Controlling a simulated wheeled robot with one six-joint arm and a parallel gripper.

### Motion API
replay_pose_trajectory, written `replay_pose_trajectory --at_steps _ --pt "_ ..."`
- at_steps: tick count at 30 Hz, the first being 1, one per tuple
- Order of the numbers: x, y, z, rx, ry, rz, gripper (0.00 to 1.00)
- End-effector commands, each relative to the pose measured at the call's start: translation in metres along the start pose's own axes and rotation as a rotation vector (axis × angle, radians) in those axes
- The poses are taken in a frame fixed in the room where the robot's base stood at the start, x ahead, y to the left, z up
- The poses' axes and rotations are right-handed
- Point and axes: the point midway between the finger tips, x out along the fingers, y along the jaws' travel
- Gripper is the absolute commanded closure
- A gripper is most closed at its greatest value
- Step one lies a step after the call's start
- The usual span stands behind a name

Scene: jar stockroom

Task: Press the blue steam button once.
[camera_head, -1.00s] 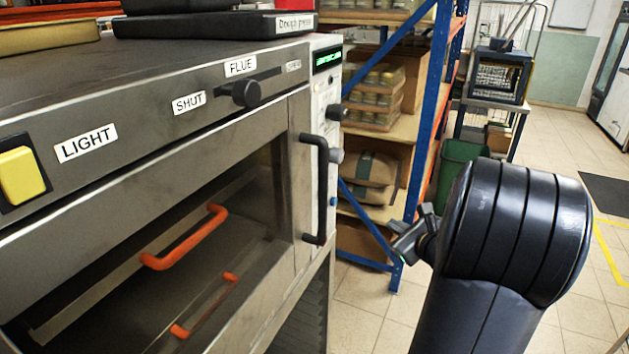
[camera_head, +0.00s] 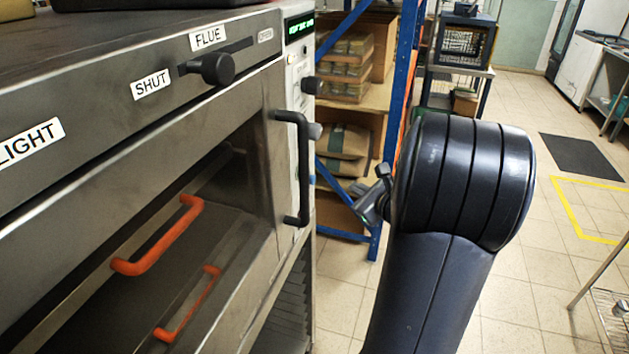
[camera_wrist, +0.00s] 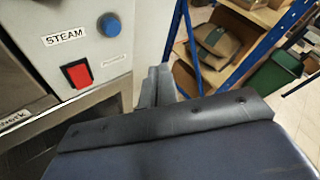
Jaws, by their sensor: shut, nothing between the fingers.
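The blue steam button (camera_wrist: 109,25) is a round button on the light grey control panel, right of the STEAM label (camera_wrist: 65,36) in the wrist view. In the head view it is a tiny blue spot (camera_head: 312,179) low on the panel's edge, right of the black door handle. My gripper (camera_head: 366,204) is shut and empty, right of the panel and apart from it. In the wrist view the fingers of my gripper (camera_wrist: 157,78) are below and right of the button, not touching it.
A red rocker switch (camera_wrist: 76,74) sits below the STEAM label. The black oven handle (camera_head: 303,168) and dark knobs (camera_head: 311,86) stick out near the panel. A blue-framed shelf rack (camera_head: 400,90) stands behind. Open tiled floor (camera_head: 530,300) lies to the right.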

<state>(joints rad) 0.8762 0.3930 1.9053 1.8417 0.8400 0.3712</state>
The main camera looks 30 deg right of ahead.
Motion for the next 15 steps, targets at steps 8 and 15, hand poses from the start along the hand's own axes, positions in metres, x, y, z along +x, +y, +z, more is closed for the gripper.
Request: replay_pose_trajectory --at_steps 8,15 --pt "0.029 0.022 0.021 -0.001 -0.002 0.004 1.0" --pt "0.045 0.034 0.032 -0.001 -0.001 0.002 1.0"
